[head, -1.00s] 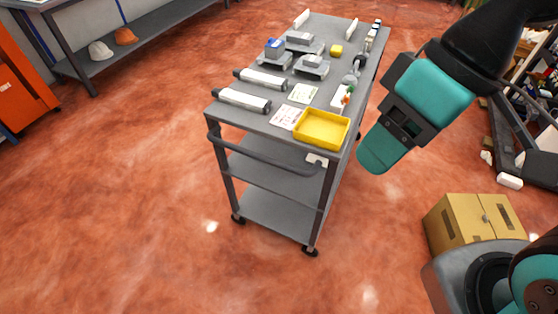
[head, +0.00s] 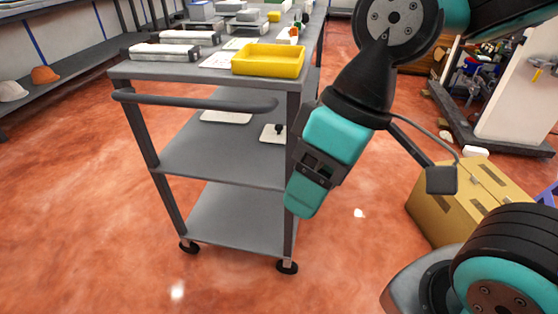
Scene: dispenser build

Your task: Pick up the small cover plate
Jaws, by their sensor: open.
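Two pale flat plates lie on the cart's middle shelf. The smaller plate (head: 272,133) is near the right side, with a dark knob or post on or beside it; its right end is partly hidden by the cart's leg. The larger plate (head: 226,117) lies to its left, partly hidden by the handle and top. I cannot be sure which is the cover plate, but the smaller one fits the name. My gripper (head: 302,202) is open and empty, pointing down in front of the cart's right front leg, apart from both plates.
The grey cart (head: 195,165) has a push handle (head: 195,102) across its near side. A cardboard box (head: 440,215) stands on the floor at right. The floor at left is clear.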

